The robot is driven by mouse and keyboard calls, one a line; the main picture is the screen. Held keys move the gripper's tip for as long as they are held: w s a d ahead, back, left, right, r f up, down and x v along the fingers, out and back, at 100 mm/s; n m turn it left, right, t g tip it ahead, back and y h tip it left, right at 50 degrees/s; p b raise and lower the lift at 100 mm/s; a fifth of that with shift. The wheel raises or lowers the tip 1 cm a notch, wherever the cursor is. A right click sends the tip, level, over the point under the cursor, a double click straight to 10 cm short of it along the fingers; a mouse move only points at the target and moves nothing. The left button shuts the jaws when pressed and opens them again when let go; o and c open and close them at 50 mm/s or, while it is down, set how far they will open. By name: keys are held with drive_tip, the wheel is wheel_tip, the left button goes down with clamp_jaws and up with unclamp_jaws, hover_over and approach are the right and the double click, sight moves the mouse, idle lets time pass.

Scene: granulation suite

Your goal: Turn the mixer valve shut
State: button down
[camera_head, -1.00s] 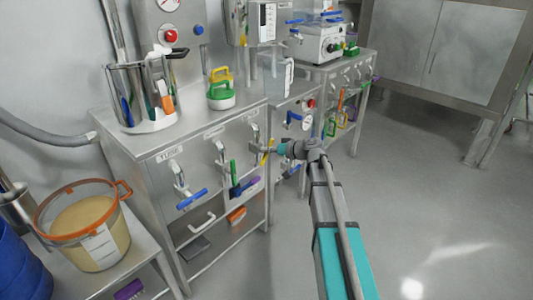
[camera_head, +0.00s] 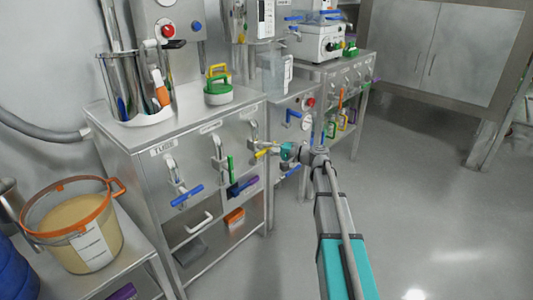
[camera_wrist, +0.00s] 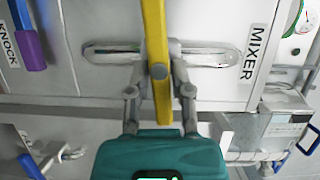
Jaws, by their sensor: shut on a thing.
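The mixer valve's yellow lever (camera_head: 263,153) is on the front of the steel cabinet, at its right end. In the wrist view the yellow lever (camera_wrist: 157,50) runs up and down the picture, crosswise to the valve's metal pipe (camera_wrist: 112,54). The MIXER label (camera_wrist: 255,52) is beside that pipe. My gripper (camera_wrist: 160,92) is shut on the lever, one finger on each side of it. In the head view my gripper (camera_head: 284,153) reaches the lever from the right.
The KNOCK label (camera_wrist: 8,45) is beside a blue and purple lever. A tub (camera_head: 78,235) stands at lower left. The right floor is clear.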

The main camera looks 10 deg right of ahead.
drive_tip(key=shift+s+f+m, duration=0.1)
drive_tip(key=shift+m, duration=0.3)
drive_tip(key=c, duration=0.5)
unclamp_jaws()
drive_tip(key=shift+d, duration=0.15)
drive_tip(key=shift+v, duration=5.85)
drive_tip(key=shift+f, duration=0.15)
